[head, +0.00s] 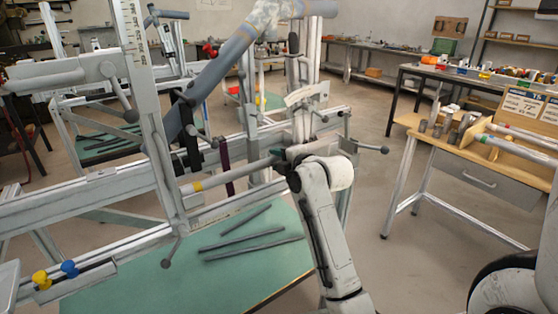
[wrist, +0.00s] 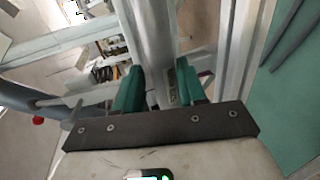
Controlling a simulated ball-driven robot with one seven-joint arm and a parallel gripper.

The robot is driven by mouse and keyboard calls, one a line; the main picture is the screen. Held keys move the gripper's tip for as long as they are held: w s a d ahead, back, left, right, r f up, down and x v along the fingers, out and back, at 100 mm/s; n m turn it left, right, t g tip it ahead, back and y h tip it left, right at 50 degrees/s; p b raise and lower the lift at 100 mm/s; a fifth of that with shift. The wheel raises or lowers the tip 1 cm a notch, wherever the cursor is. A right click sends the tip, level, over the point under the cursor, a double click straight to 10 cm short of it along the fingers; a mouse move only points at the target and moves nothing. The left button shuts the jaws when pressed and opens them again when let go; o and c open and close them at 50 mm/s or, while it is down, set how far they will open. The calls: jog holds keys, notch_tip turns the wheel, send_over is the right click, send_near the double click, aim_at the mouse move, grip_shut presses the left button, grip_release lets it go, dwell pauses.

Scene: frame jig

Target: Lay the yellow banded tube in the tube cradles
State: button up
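The yellow banded tube (head: 240,172) is pale grey with a yellow band near its left end. In the head view it lies nearly level across the jig, in front of the long rail. My gripper (head: 281,153) is at its right end. In the wrist view a grey tube (wrist: 151,38) runs up from between the green fingers of my gripper (wrist: 158,88), which appear closed on it. The jig upright (head: 160,140) stands by the banded end. I cannot tell whether the tube touches the cradles; their seats are not clear.
A green-topped table (head: 150,290) below the jig holds several dark rods (head: 250,247). Yellow (head: 41,279) and blue (head: 69,268) knobs sit at lower left. A wooden bench (head: 470,165) with other tubes stands at right. Clear floor lies between.

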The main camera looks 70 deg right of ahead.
jog(key=o, duration=0.3)
jog(key=v, duration=1.1)
jog(key=shift+d, duration=0.1)
jog(key=w+a+f+m+g+y+p, duration=0.1)
jog(key=w+a+f+m+g+y, duration=0.15)
jog(key=a+f, duration=0.65)
jog(key=w+a+f+m+g+y+p, duration=0.1)
jog(key=a+f+m+g+y, duration=0.2)
jog(key=a+f, duration=0.55)
jog(key=s+a+f+m+g+y+p, duration=0.1)
jog(key=s+a+f+m+g, duration=0.2)
jog(key=s+a, duration=0.4)
jog(key=s+a+f+m+g+y+p, duration=0.1)
jog(key=s+a+f+m+g, duration=0.2)
jog(key=s+a+f, duration=0.2)
jog(key=shift+s+a, duration=1.1)
jog(key=shift+a, duration=0.1)
